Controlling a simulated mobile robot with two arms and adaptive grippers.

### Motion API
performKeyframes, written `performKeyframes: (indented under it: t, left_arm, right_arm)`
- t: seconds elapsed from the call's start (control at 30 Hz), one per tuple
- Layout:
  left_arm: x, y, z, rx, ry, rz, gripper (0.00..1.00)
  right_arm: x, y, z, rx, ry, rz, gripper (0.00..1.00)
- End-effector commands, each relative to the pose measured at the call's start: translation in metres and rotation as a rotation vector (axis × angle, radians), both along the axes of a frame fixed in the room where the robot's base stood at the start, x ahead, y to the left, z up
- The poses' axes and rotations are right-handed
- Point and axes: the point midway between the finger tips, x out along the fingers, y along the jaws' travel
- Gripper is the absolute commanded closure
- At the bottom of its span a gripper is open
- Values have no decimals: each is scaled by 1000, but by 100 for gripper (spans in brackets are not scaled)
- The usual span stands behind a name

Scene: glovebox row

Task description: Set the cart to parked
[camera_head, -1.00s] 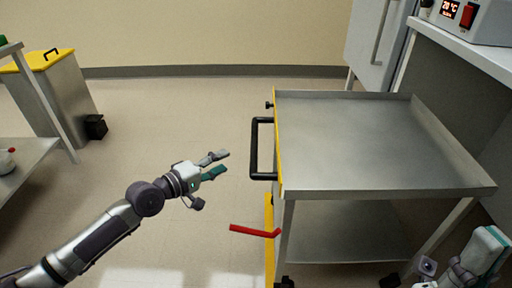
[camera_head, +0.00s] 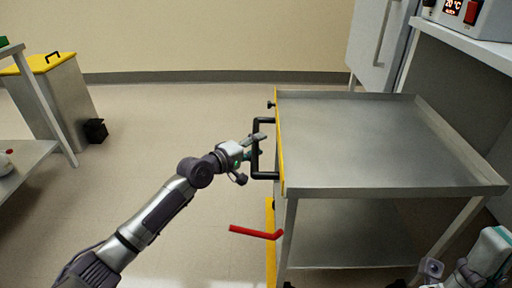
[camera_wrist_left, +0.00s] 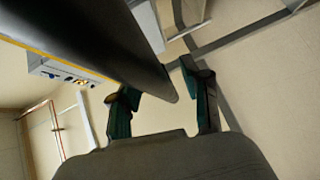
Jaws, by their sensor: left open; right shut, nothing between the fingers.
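The steel cart (camera_head: 365,140) stands right of centre in the head view, with a yellow left edge and a lower shelf. Its black handle (camera_head: 265,176) sticks out to the left. A red lever (camera_head: 250,232) juts left from the cart's lower left side. My left gripper (camera_head: 258,145) is open at the handle. In the left wrist view the dark handle bar (camera_wrist_left: 130,55) runs between the open fingers (camera_wrist_left: 155,92); I cannot tell whether they touch it. My right gripper (camera_head: 490,255) is shut at the lower right, partly cut off by the frame.
A yellow-lidded bin (camera_head: 50,95) and a shelf rack (camera_head: 35,150) stand at the left. A bench (camera_head: 470,45) with a red-switched device (camera_head: 475,15) is at the back right. The floor (camera_head: 160,130) left of the cart is clear.

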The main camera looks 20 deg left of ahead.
Motion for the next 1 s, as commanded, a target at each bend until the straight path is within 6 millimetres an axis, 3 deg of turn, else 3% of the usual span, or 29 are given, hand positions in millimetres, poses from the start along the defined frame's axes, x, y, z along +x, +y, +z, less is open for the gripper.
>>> performKeyframes:
  t: [0.17, 0.47, 0.83, 1.0]
  left_arm:
    - [0, 0, 0, 0, 0, 0, 52]
    - [0, 0, 0, 0, 0, 1, 100]
    - [0, -1, 1, -1, 0, 0, 100]
    - [4, -15, 3, -4, 1, -1, 100]
  right_arm:
    - [-1, -1, 2, 3, -3, 0, 100]
    - [-1, -1, 1, 4, -1, -1, 100]
    - [0, -1, 1, 4, 2, -1, 100]
    - [-3, -2, 1, 10, 24, -2, 100]
